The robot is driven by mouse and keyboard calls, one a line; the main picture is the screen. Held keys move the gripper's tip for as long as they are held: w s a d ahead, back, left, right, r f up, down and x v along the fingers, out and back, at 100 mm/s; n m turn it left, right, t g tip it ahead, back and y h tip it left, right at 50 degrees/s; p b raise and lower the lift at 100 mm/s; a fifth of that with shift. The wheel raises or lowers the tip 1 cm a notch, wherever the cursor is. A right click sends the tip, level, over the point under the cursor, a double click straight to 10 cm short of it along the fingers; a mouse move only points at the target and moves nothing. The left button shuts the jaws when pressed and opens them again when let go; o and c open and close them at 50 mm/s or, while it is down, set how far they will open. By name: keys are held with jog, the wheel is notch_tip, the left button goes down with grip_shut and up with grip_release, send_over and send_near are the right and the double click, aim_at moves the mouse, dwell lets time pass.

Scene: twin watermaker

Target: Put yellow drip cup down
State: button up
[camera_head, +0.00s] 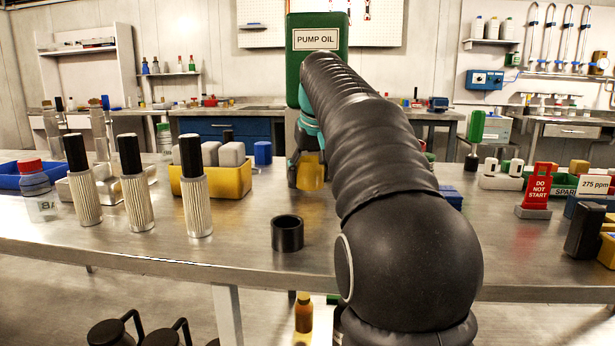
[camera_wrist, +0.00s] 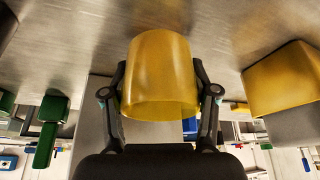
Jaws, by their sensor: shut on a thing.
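The yellow drip cup (camera_wrist: 160,75) is held between the two fingers of my gripper (camera_wrist: 160,100) in the wrist view. In the head view, the yellow drip cup (camera_head: 311,172) shows at the lower end of my gripper (camera_head: 307,160), in front of the green PUMP OIL can. My arm hides part of this area. I cannot tell whether the cup's base touches the steel bench (camera_head: 255,268) or hangs just above it.
A black ring-shaped cup (camera_head: 287,234) stands near the front edge. Several black-topped filter cartridges (camera_head: 194,190) and a yellow bin (camera_head: 232,180) stand left. The PUMP OIL can (camera_head: 317,42) is behind. A red DO NOT START tag (camera_head: 537,188) stands right. Bare bench lies around the black cup.

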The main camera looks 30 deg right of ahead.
jog(key=shift+s+f, duration=0.1)
jog(key=shift+f, duration=0.5)
jog(key=o, duration=1.1)
jog(key=shift+f, duration=0.1)
jog(key=shift+o, duration=0.2)
jog(key=p+v, duration=0.2)
jog(key=v, duration=1)
jog(key=shift+p, duration=0.4)
